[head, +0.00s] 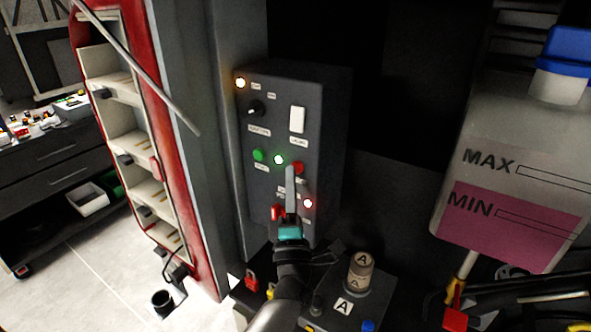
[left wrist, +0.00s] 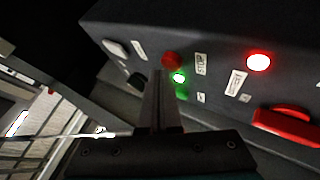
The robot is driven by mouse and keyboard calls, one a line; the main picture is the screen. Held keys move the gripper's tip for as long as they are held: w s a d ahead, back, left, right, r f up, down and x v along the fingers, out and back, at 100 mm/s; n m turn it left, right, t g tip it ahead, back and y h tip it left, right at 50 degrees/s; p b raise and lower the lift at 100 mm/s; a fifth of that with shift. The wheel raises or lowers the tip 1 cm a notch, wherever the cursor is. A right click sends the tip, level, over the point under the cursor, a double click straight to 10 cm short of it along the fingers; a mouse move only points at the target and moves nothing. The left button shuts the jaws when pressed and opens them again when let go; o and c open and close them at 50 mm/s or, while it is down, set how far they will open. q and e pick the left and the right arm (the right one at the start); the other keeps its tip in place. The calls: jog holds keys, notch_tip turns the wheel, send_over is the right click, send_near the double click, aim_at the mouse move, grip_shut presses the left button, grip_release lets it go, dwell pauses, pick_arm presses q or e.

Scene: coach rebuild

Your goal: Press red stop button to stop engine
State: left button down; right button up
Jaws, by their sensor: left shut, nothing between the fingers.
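A dark grey control panel (head: 262,125) stands upright in the middle of the head view. Its red stop button (head: 298,167) sits right of a lit green lamp (head: 278,159) and a green button (head: 258,155). In the left wrist view the red button (left wrist: 171,60) is just beyond my fingertips, beside a label that seems to read STOP (left wrist: 201,64). My left gripper (head: 290,170) is shut and empty, its fingers pointing at the panel; they partly cover the red button in the head view. I cannot tell whether the tips touch it. My right gripper is not in view.
The panel also bears a glowing red lamp (head: 308,203), a red handle (head: 276,212), a black knob (head: 255,108), a white switch (head: 297,119) and an orange lamp (head: 240,83). A pink-fluid tank (head: 510,170) stands right. A red-edged shelf door (head: 150,120) is left.

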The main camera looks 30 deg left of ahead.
pick_arm(q)
jog(key=shift+w, duration=0.5)
dwell(0.7)
jog(key=shift+s, duration=0.9)
jog(key=s, duration=0.1)
jog(key=s+p, duration=0.1)
jog(key=s, duration=0.1)
jog(key=s+p, duration=0.1)
jog(key=s, duration=0.1)
jog(key=shift+a, duration=0.25)
dwell(0.7)
